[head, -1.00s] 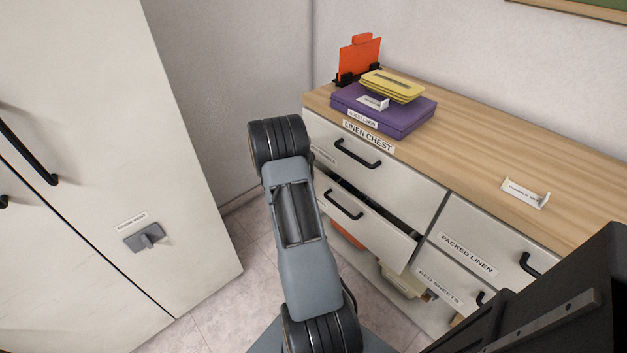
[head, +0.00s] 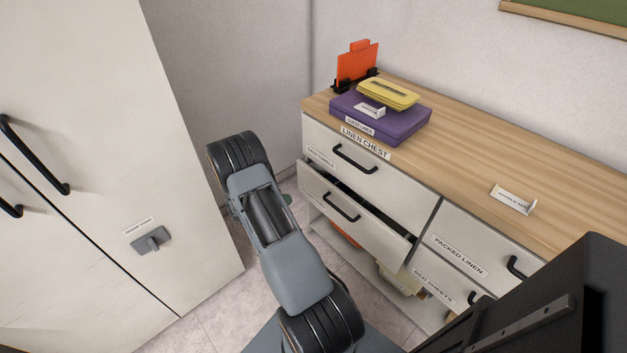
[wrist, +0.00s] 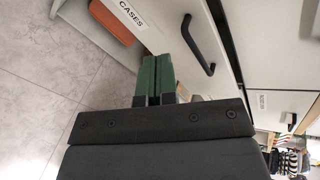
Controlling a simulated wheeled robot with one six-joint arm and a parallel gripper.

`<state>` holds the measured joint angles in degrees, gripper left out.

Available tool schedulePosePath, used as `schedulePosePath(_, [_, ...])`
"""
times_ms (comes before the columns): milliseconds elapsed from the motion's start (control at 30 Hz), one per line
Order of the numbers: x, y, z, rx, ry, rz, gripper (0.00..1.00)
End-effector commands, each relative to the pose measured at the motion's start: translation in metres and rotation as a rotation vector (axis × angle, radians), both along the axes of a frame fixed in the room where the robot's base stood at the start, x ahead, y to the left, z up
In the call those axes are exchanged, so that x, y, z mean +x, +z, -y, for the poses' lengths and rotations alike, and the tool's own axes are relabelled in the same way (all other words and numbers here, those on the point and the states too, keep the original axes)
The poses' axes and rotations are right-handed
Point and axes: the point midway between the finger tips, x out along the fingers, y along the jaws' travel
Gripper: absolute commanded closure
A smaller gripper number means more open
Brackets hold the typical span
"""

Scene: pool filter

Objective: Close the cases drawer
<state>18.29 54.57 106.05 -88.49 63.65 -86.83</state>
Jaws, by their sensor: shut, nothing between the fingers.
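The cases drawer (head: 372,232) is the second drawer down in the left column of the linen chest and stands partly open, with a dark gap above its front. Its black handle (head: 340,207) is free. In the wrist view the drawer front carries a "CASES" label (wrist: 131,15), with the black handle (wrist: 197,46) to its right. My gripper (wrist: 158,62) is shut and empty, its green fingers close to the drawer front between label and handle. I cannot tell if they touch it. In the head view my arm hides most of the gripper.
The drawer above (head: 395,176) is shut. A purple case (head: 405,127) with a yellow case (head: 388,94) on it and an orange item (head: 357,66) stand on the wooden top (head: 460,150). A white cabinet (head: 100,120) stands left, with floor (head: 205,325) between.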

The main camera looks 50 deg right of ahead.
Motion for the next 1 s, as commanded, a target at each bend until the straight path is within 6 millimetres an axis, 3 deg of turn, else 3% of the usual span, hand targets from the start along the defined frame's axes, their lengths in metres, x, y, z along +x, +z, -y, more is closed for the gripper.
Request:
schedulePosePath(100, [0.002,0.008,0.006,-0.046,0.102,-0.212,1.00])
schedulePosePath(300, [0.003,0.017,0.011,-0.069,0.169,-0.397,1.00])
schedulePosePath(467, [0.000,0.012,0.026,-0.064,0.175,-0.423,1.00])
schedulePosePath(1000, [-0.015,-0.012,0.116,-0.064,0.174,-0.417,1.00])
